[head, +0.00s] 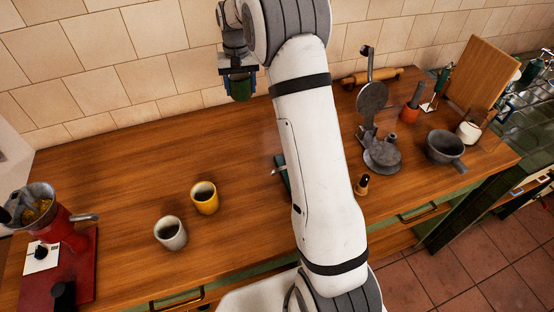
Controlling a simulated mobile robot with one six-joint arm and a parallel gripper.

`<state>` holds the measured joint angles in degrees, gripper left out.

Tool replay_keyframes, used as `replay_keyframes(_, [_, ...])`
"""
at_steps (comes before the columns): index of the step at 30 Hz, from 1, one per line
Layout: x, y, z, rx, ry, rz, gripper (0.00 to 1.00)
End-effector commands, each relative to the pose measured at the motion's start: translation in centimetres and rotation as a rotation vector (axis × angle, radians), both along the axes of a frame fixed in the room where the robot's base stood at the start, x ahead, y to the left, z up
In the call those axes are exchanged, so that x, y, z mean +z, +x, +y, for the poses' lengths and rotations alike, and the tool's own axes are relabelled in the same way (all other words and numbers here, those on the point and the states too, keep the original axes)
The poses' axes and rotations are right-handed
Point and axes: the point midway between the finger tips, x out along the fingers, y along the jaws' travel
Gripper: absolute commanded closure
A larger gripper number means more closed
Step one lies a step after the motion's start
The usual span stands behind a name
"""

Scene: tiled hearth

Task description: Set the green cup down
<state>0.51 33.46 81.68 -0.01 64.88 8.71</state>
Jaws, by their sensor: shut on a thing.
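The green cup (243,88) is held at the end of my arm, high in the picture against the tiled wall. My gripper (239,77) is shut on it, and its dark jaws hide part of the cup. The cup is apart from the wooden counter (120,180), seemingly above its back part. How high it hangs is hard to tell from this one view.
A yellow cup (204,198) and a pale grey cup (171,233) stand at the centre left. A red grinder (62,232) is at the far left. A grey press (380,150), bowl (446,146) and cutting board (482,72) stand right. The back-left counter is clear.

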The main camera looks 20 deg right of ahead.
Motion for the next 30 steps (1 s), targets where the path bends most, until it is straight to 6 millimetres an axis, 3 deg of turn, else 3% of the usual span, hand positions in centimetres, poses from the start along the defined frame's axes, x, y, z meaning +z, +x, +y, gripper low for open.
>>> replay_keyframes(15, [-4.2, -14.5, -0.2, -0.836, -0.001, -0.002, 0.69])
replay_keyframes(23, [-5.5, -17.5, -0.2, -1.011, -0.003, 0.001, 0.69])
replay_keyframes(30, [-9.6, -17.7, -0.2, -1.022, -0.004, 0.003, 0.69])
